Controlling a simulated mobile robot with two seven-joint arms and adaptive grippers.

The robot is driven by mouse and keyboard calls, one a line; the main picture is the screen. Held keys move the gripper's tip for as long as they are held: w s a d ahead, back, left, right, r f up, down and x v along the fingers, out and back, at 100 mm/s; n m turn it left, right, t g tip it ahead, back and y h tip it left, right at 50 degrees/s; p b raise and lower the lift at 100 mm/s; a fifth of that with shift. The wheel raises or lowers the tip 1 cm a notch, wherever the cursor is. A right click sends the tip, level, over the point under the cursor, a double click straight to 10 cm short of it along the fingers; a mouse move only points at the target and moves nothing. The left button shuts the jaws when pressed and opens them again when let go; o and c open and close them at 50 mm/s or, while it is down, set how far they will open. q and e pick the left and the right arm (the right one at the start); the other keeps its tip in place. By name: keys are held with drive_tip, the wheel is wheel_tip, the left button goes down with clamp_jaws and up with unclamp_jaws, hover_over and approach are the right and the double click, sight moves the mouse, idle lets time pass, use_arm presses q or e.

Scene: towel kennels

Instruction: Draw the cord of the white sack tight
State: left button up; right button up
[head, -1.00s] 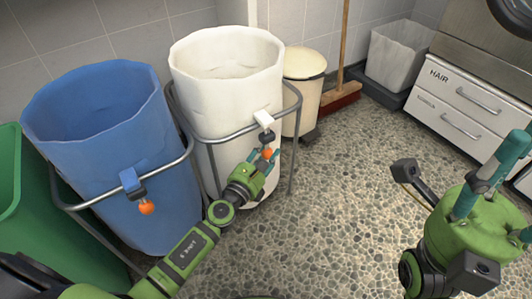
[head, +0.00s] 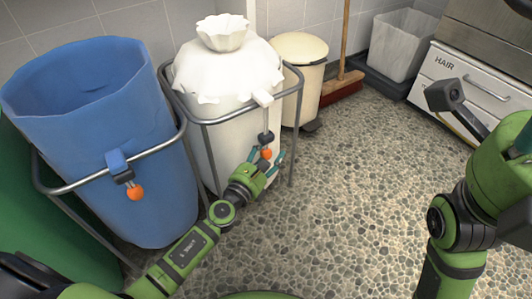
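The white sack (head: 225,75) stands in a metal hoop stand. Its mouth is gathered into a tight ruffled tuft (head: 222,33) above the stand's ring. A white tab (head: 262,97) at its front carries a cord with a dark toggle (head: 265,137) and an orange bead (head: 266,153). My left gripper (head: 265,157) is at the bead in front of the sack, its teal fingers on either side of it, and appears shut on it. My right gripper (head: 524,140) is cut off by the right edge, away from the sack; its fingers are mostly hidden.
An open blue sack (head: 110,150) in its own stand, with an orange bead (head: 135,192), is left of the white one. A green bin (head: 60,240) is far left. A cream bin (head: 300,75), a broom (head: 345,85) and drawers (head: 470,85) stand behind. The pebbled floor is clear.

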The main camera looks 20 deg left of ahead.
use_arm(q)
drive_tip(key=shift+a+f, duration=0.1)
drive_tip(key=shift+a, duration=0.1)
drive_tip(key=shift+s, duration=0.25)
drive_tip(key=s+a, duration=0.2)
drive_tip(key=s, duration=0.9)
drive_tip(key=shift+s, duration=0.2)
drive_tip(key=shift+a, duration=0.1)
